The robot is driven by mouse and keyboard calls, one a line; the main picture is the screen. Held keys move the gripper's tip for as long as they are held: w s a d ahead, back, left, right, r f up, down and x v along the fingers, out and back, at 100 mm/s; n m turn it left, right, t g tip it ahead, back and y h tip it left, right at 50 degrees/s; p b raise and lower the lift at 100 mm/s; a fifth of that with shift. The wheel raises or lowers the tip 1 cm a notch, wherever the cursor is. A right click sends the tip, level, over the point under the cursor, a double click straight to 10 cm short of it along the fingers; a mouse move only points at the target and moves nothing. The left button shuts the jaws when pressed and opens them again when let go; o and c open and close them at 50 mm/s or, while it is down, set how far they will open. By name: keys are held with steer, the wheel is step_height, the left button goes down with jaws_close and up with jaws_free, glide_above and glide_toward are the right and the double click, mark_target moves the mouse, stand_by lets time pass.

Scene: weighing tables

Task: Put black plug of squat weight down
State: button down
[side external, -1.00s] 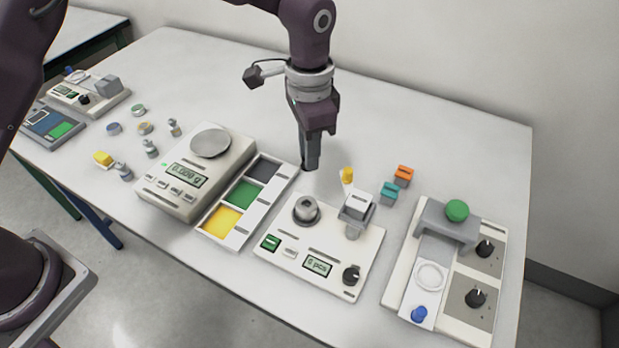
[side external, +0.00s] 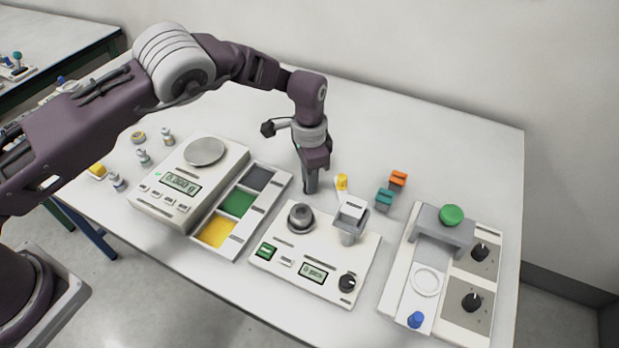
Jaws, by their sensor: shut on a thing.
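My gripper (side external: 311,187) points straight down with its fingers closed, low over the white table (side external: 430,130). It is behind the counting device (side external: 290,258) and right of the tray with coloured compartments (side external: 259,222). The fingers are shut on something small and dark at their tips. The black plug cannot be told apart from the dark fingers, and I cannot tell whether it touches the table. A squat grey round piece (side external: 300,216) with a dark centre sits on the counting device, in front of and just left of my gripper.
A yellow-topped piece (side external: 342,182) is close to the right of my gripper. Teal (side external: 384,199) and orange (side external: 397,180) blocks lie farther right, near a green-knobbed device (side external: 451,215). The table behind is clear.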

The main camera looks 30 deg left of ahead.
steer(key=c, duration=1.3)
jaws_free()
steer(key=shift+f, duration=0.1)
step_height(320, 180, up, 12)
steer(key=shift+r, duration=0.15)
